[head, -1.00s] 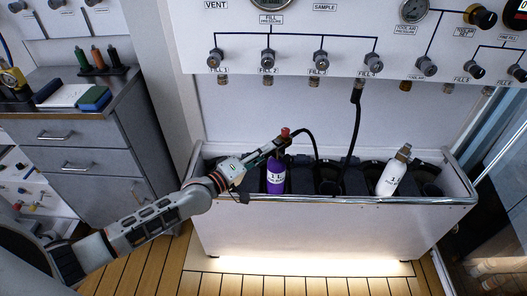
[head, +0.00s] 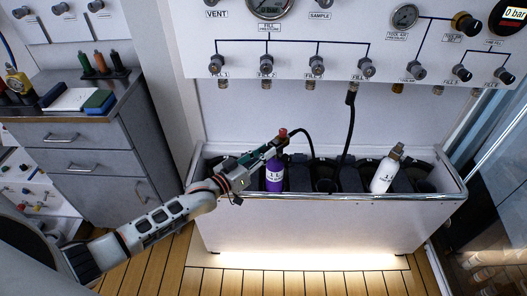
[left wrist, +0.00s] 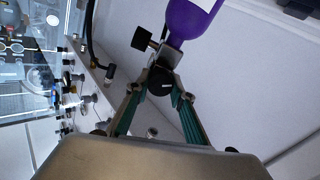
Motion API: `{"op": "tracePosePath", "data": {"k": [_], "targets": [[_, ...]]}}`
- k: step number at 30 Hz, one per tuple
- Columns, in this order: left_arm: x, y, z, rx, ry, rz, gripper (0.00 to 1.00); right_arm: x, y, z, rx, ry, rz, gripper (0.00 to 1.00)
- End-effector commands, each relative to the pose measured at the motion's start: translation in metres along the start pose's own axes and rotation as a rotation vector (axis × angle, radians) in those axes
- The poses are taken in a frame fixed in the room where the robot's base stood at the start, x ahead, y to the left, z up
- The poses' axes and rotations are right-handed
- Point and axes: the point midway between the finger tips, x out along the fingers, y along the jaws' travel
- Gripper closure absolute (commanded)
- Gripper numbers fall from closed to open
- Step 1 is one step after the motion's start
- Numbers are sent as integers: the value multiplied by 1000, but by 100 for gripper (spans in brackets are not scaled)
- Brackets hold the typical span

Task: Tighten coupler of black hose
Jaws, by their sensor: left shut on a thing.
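A purple bottle (head: 274,179) stands upright in the white trough below the fill panel. It also shows at the top of the left wrist view (left wrist: 190,18). The black hose (head: 350,125) hangs from the FILL 4 outlet into the trough, and a black loop arches up to the bottle's top. My left gripper (head: 276,143) is at the bottle's neck. In the left wrist view its green-padded fingers (left wrist: 161,80) close on a round black coupler (left wrist: 160,82) beside the metal valve. The coupler is mostly hidden in the head view. My right gripper is out of view.
A white bottle (head: 385,170) leans in the trough (head: 300,235) at right, with dark empty holders between the bottles. The fill panel (head: 300,60) with knobs and gauges hangs above. A grey drawer cabinet (head: 75,150) stands at left.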

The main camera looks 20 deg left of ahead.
Motion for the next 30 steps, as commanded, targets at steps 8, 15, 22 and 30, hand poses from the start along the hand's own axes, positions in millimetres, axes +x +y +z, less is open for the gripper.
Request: {"op": "tracePosePath", "data": {"k": [8,15,22,30], "targets": [[-1,-2,3,211,2,-2,99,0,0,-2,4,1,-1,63],[-1,-1,3,323,8,1,99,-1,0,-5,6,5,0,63],[-1,-1,2,370,10,1,99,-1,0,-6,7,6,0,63],[-1,-1,2,378,11,1,99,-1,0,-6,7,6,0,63]]}}
